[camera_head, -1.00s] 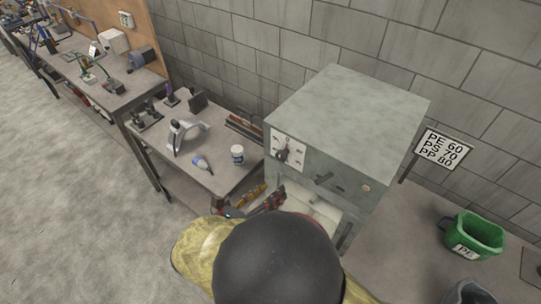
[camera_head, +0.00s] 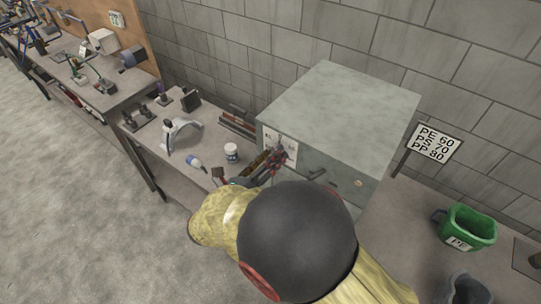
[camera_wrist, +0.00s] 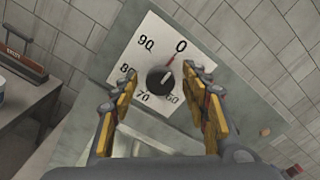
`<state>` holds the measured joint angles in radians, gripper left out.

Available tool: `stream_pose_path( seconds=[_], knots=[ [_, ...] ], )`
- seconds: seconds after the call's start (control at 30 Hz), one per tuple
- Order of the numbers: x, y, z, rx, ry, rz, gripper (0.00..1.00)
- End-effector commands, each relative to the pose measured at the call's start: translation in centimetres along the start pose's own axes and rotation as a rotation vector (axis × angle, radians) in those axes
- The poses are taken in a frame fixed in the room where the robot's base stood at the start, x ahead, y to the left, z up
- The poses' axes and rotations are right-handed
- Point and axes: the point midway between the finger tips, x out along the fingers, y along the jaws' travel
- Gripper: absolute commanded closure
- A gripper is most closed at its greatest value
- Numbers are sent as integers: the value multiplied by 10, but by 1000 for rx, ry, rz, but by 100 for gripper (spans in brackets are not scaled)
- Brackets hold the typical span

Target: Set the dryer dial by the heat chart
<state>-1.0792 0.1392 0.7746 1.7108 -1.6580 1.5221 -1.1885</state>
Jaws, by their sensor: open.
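The dryer (camera_head: 345,105) is a grey-green metal cabinet. On its front is a white dial plate with a black knob (camera_wrist: 160,78), seen in the wrist view with the marks 0, 90, 80, 70 and 60. The knob's red pointer is toward 0. My gripper (camera_wrist: 158,100) is open, its two yellow fingers on either side of the knob, and no contact shows. In the head view my gripper (camera_head: 277,160) covers part of the dial plate (camera_head: 268,138). The heat chart (camera_head: 434,145) reads PE 60, PS 70, PP 80.
A green bin (camera_head: 468,226) labelled PE stands on the right bench, with a grey container (camera_head: 466,290) nearer. A handle (camera_head: 317,173) juts from the dryer front. The left bench holds a white jar (camera_head: 231,152), a bottle (camera_head: 195,162) and a tape dispenser (camera_head: 183,133).

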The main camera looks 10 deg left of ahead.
Motion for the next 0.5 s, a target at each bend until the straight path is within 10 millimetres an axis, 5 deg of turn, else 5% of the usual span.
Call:
stream_pose_path(
  seconds=[0.27, 0.5],
  knots=[
    [1, 0, 0, 0, 0, 0, 54],
    [1, 0, 0, 0, 0, 0, 68]
  ],
)
